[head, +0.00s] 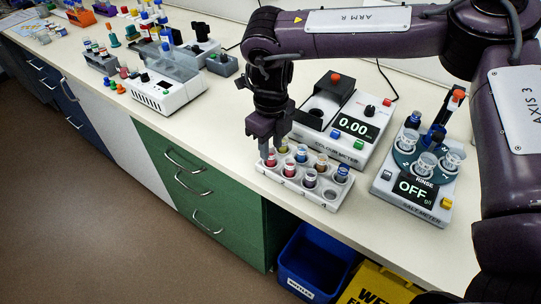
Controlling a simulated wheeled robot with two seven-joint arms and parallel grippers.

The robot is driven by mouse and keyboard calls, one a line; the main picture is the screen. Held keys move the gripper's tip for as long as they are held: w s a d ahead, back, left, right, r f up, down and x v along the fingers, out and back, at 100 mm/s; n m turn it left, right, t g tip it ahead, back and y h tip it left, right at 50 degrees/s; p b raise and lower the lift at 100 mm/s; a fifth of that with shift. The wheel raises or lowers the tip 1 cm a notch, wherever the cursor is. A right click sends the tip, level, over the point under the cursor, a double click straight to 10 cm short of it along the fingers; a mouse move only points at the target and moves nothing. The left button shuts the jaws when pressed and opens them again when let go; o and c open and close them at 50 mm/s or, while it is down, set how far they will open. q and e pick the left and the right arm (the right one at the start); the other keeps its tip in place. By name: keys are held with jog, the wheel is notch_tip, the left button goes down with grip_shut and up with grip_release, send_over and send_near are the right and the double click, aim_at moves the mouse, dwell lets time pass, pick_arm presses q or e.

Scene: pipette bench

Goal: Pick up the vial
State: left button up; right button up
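Several capped vials stand in a white rack (318,197) on the bench, in two rows. A red vial (270,160) is at the rack's far left, and another red one (289,168) is beside it. Whether the fingers touch or grip that vial cannot be told. My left gripper is not in view.
Behind the rack stands a colour meter (345,147) reading 0.00. A salt meter (412,212) showing OFF, with glass vials in its carousel, stands to the right. The bench left of the rack (205,118) is clear. A blue bin (312,262) stands below the front edge.

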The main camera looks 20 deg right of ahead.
aim_at(271, 152)
notch_tip(271, 152, down, 2)
jog(key=shift+w+f, duration=0.15)
jog(key=shift+f, duration=0.35)
jog(key=c, duration=0.6)
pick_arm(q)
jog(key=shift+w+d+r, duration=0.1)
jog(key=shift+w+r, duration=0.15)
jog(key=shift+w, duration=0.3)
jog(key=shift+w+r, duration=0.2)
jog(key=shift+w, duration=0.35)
pick_arm(e)
jog(key=shift+r, duration=0.15)
grip_shut()
